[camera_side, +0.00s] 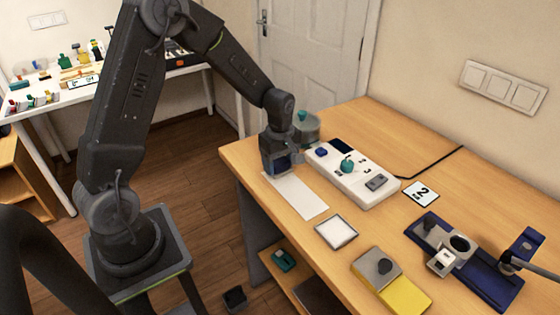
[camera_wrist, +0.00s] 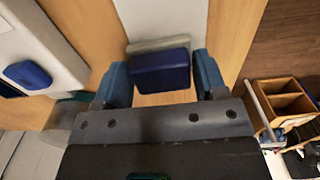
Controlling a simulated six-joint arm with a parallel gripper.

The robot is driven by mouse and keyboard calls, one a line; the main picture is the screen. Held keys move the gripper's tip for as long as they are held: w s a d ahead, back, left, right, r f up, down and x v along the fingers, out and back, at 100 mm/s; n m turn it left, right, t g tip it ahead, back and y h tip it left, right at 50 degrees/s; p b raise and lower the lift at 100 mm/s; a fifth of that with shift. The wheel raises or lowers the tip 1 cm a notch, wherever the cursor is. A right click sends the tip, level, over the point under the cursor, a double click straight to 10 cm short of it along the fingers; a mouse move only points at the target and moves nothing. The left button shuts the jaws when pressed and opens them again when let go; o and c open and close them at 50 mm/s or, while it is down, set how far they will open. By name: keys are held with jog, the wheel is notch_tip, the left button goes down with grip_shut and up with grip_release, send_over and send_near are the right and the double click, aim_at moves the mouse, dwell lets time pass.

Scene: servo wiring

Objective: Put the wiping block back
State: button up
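The wiping block looks to be a dark blue block with a grey pad under it (camera_wrist: 160,67), seen in the wrist view. In the side view the gripper mostly hides the block.
A white panel (camera_side: 375,199) with a blue button and green knob lies just right of my gripper. A round canister (camera_side: 307,128) stands behind it. A framed white tile (camera_side: 336,232), a yellow block (camera_side: 404,295), a "2" card (camera_side: 420,193) and a blue fixture (camera_side: 482,276) lie further right.

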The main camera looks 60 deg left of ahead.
aim_at(280, 161)
jog(key=shift+o, duration=1.1)
jog(key=shift+r, duration=0.1)
notch_tip(280, 161, up, 12)
jog(key=s+d+r+m+t, duration=0.2)
jog(key=s+d+r+m, duration=0.2)
jog(key=s+m, duration=0.5)
jog(key=s+d+r+m+t, duration=0.3)
jog(key=s+d+m, duration=0.3)
jog(key=s+m, duration=0.3)
jog(key=shift+s+d+r+t, duration=0.15)
jog(key=shift+s+r+t, duration=0.15)
jog(key=shift+s+r, duration=0.35)
